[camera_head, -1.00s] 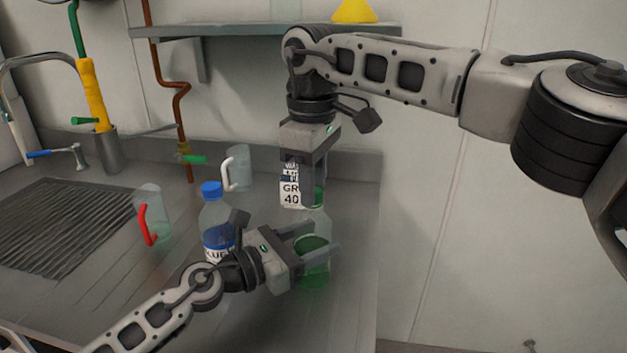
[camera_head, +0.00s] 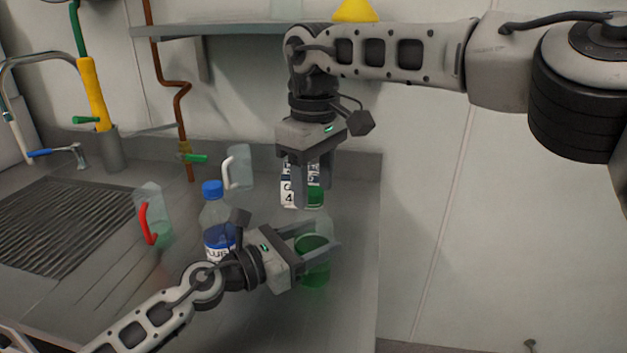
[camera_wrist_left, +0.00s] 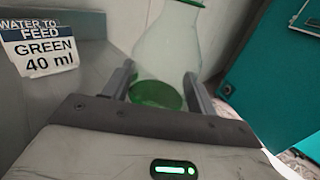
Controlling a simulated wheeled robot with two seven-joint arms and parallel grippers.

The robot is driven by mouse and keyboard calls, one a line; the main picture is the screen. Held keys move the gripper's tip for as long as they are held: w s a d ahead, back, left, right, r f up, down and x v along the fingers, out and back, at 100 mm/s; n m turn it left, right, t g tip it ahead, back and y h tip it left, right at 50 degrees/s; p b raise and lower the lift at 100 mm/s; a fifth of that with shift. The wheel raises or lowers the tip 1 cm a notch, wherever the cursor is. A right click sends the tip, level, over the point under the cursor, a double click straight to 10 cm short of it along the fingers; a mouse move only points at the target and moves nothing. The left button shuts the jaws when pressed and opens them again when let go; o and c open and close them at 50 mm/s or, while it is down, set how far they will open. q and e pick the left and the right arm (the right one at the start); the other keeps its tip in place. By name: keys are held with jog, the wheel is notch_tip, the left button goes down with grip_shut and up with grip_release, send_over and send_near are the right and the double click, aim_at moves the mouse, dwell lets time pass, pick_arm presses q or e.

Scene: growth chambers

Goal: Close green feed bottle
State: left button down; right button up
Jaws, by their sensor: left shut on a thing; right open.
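The green feed bottle (camera_head: 314,272), clear with green liquid in its lower part, stands upright on the counter. My left gripper (camera_head: 322,236) is shut on its body from the left. The left wrist view shows the bottle (camera_wrist_left: 168,55) between both fingers, its top cut off by the frame. A green cap (camera_head: 315,197) shows at the bottle's top, partly behind the right fingers. I cannot tell how firmly it sits. My right gripper (camera_head: 319,193) points down from above, open, with its fingers around the cap's level.
A blue-capped bottle (camera_head: 216,222) stands close left of the left gripper. A jug with a red handle (camera_head: 149,222) and one with a white handle (camera_head: 239,167) stand farther back. A "GREEN 40 ml" label (camera_wrist_left: 45,52) is behind the bottle. The counter's right edge is near.

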jog(key=shift+r, duration=2.25)
jog(key=shift+c, duration=0.4)
